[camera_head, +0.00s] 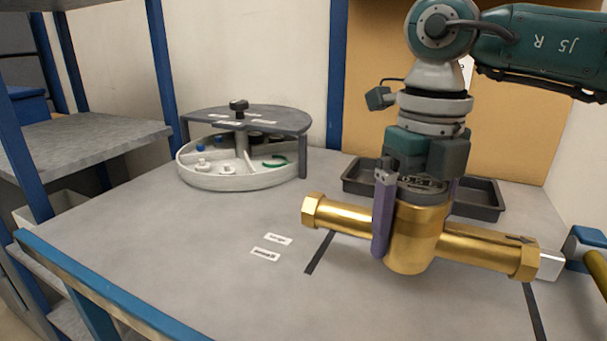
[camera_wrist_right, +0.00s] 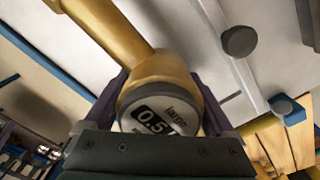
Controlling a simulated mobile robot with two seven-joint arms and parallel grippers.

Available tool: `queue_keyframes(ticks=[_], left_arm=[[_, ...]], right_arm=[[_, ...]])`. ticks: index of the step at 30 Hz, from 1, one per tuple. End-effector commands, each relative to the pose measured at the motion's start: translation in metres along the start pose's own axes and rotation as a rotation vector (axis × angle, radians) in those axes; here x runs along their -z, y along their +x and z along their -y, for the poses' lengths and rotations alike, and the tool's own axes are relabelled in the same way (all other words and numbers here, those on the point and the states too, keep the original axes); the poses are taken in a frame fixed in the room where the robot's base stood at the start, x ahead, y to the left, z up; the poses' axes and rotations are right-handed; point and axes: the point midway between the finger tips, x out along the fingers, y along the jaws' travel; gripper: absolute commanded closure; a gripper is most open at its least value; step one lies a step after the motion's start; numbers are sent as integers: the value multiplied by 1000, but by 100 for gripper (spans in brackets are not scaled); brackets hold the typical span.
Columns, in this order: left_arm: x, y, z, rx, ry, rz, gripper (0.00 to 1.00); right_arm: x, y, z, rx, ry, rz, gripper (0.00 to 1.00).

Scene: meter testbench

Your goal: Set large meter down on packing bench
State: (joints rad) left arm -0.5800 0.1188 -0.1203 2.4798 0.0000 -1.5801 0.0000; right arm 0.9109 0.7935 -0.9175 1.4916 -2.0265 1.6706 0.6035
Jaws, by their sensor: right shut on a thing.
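The large meter (camera_head: 408,245) is a brass body with a pipe on each side and hex ends, lying roughly level over the grey packing bench (camera_head: 215,265). My right gripper (camera_head: 416,215) comes down from above, its purple fingers shut on either side of the meter's round middle. In the right wrist view the meter's brass body (camera_wrist_right: 165,70) sits between the fingers, and its dial face (camera_wrist_right: 160,120) reads "large" and "0.5". The meter hides the bench below it, so I cannot tell whether it touches. My left gripper is not in view.
A dark shallow tray (camera_head: 485,198) stands behind the meter. A round white carousel (camera_head: 235,178) with small parts stands at the back left. Black lines (camera_head: 319,252) and white labels (camera_head: 278,239) mark the bench. A blue and yellow item (camera_head: 590,245) is at the right edge.

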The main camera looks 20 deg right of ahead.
Motion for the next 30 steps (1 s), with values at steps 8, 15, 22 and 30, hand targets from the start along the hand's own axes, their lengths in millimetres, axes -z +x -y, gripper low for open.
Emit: queue_keyframes(ticks=[8,15,22,30], left_arm=[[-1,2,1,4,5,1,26],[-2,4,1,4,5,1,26],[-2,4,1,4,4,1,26],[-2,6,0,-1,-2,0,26]], right_arm=[[-1,22,0,-1,-1,3,100],[-1,47,0,-2,0,5,100],[-2,48,0,-2,-1,6,100],[0,52,0,0,-1,1,1]])
